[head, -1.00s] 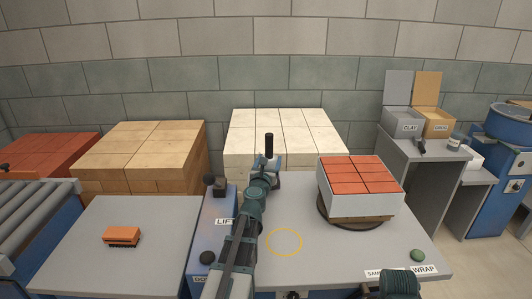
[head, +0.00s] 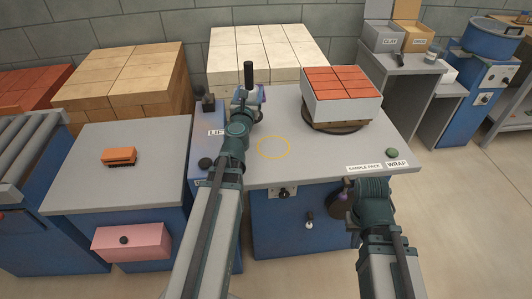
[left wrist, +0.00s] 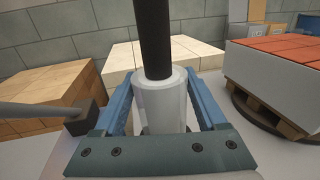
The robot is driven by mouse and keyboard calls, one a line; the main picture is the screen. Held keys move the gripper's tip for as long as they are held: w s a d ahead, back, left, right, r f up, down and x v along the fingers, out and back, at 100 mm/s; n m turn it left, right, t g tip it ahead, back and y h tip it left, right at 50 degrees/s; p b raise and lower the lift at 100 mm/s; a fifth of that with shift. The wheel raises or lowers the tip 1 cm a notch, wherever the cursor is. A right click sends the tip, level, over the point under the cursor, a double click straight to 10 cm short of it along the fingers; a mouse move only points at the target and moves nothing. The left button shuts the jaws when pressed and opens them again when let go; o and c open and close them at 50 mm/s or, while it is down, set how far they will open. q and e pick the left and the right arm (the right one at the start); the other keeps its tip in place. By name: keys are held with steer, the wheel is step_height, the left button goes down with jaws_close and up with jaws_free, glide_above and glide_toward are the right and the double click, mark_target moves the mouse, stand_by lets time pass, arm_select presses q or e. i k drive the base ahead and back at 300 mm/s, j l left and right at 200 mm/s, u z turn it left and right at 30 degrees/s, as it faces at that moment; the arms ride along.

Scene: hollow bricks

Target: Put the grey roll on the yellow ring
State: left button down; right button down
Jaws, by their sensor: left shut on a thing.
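The grey roll (left wrist: 160,103) stands upright around a black core (left wrist: 153,40) between my left gripper's blue fingers in the left wrist view. My left gripper (head: 247,97) is shut on it. In the head view the black core (head: 248,74) rises above the gripper, which hides most of the roll. The yellow ring (head: 273,147) is a thin circle on the grey table top, empty, nearer to me and slightly right of the roll. My right arm is low at the right, in front of the table; its fingers do not show clearly.
A wrapped pack of red bricks (head: 341,95) stands on a dark round turntable (head: 336,127) right of the ring. An orange brush (head: 119,157) lies on the left table. Pale blocks (head: 262,50) are stacked behind.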

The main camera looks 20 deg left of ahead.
mark_target(274, 147)
steer(key=k+u, duration=0.1)
steer(key=k, duration=0.3)
steer(key=u, duration=1.05)
steer(key=k+l, duration=0.15)
steer(key=l, duration=0.2)
steer(key=k+l, duration=0.15)
steer(key=l, duration=0.25)
steer(key=k+l, duration=0.15)
steer(key=l, duration=0.9)
steer(key=i+l, duration=0.2)
steer(key=i, duration=0.15)
